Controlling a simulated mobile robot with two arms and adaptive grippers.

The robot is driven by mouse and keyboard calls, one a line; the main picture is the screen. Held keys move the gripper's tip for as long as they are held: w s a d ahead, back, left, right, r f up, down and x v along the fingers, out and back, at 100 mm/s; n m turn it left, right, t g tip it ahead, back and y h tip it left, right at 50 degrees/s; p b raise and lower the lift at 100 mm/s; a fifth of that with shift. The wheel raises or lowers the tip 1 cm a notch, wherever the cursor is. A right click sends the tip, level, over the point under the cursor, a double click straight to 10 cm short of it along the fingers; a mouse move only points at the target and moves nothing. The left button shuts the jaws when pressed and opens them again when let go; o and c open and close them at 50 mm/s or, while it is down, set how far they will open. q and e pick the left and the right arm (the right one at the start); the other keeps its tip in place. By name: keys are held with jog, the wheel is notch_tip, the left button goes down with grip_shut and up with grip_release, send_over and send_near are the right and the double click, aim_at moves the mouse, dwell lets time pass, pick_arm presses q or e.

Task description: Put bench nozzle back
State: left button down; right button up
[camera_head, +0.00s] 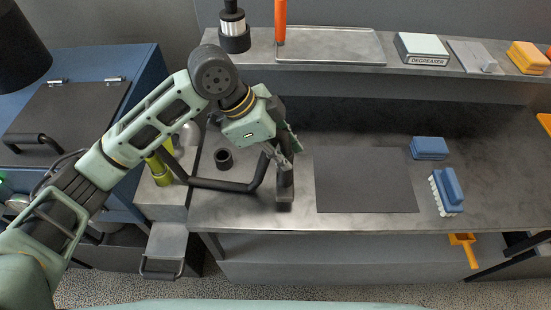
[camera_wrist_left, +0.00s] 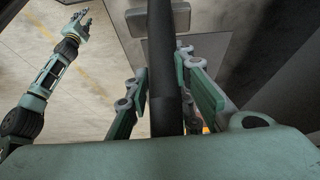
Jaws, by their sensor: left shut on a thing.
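My left gripper (camera_head: 283,150) is over the left part of the grey bench (camera_head: 300,120). In the left wrist view its green-padded fingers (camera_wrist_left: 163,95) are shut around a long black tube, the nozzle (camera_wrist_left: 164,55). In the head view the dark bent nozzle tube (camera_head: 225,185) runs low over the bench's front left, and the fingers partly hide its end. A small dark round cup (camera_head: 223,159) stands on the bench to the left of the gripper. My right gripper (camera_wrist_left: 77,24) shows small in the left wrist view; its jaws are too small to judge.
A dark mat (camera_head: 365,182) lies right of the gripper. A blue block (camera_head: 429,148) and a blue brush (camera_head: 447,190) lie farther right. The back shelf holds a tray (camera_head: 330,46), a degreaser box (camera_head: 421,48) and a yellow sponge (camera_head: 527,57). A yellow-green bottle (camera_head: 158,169) stands at left.

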pick_arm(q)
jog(key=f, duration=0.1)
jog(key=a+f+p, duration=0.1)
jog(key=f, duration=0.1)
jog(key=w+f, duration=0.1)
jog(key=f, duration=0.1)
jog(key=shift+a, duration=0.2)
jog(key=c, duration=1.5)
grip_release()
jog(key=shift+f, duration=0.1)
jog(key=b+v, duration=0.1)
jog(key=v, duration=1.1)
jog(key=shift+b, duration=0.3)
